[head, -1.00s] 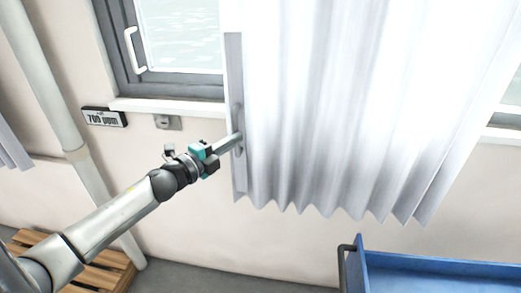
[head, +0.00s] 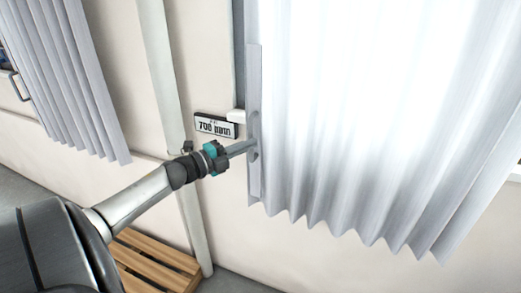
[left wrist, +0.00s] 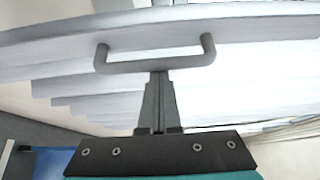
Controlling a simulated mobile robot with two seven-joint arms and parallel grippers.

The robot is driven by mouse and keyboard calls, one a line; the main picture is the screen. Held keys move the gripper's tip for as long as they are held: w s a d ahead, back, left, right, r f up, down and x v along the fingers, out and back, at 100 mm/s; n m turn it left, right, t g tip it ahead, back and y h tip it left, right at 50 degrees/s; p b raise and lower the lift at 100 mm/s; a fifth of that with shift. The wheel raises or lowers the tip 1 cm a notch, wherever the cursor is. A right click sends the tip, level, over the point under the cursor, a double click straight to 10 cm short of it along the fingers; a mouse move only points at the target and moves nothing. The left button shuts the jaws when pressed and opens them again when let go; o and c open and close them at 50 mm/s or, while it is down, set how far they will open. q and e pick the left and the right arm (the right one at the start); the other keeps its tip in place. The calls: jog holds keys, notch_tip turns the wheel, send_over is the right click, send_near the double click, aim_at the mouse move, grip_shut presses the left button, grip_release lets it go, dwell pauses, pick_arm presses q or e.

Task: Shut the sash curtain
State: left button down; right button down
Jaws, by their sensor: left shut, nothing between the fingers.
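The pale pleated sash curtain (head: 350,120) hangs on the right of the head view, its stiff leading strip (head: 255,90) close to the window's left frame. A grey bar handle (head: 252,137) is on that strip; it also shows in the left wrist view (left wrist: 155,65). My left gripper (head: 251,145) is shut and empty, its fingertips at the handle. In the left wrist view my closed fingers (left wrist: 158,88) meet the middle of the bar; whether they press on it I cannot tell. My right gripper is not in view.
A sign reading about 700 ppm (head: 215,125) is on the wall beside the strip. A vertical pipe (head: 170,110), a second grey curtain (head: 75,75) and a wooden pallet (head: 150,262) are to the left. Something blue (left wrist: 52,162) shows low in the left wrist view.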

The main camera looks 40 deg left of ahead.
pick_arm(q)
jog(key=a, duration=0.1)
jog(key=s+a, duration=0.1)
jog(key=a, duration=0.1)
jog(key=s+a+b, duration=0.1)
jog(key=a, duration=0.1)
jog(key=shift+a, duration=0.2)
jog(key=shift+w+d, duration=0.1)
jog(key=shift+d, duration=0.05)
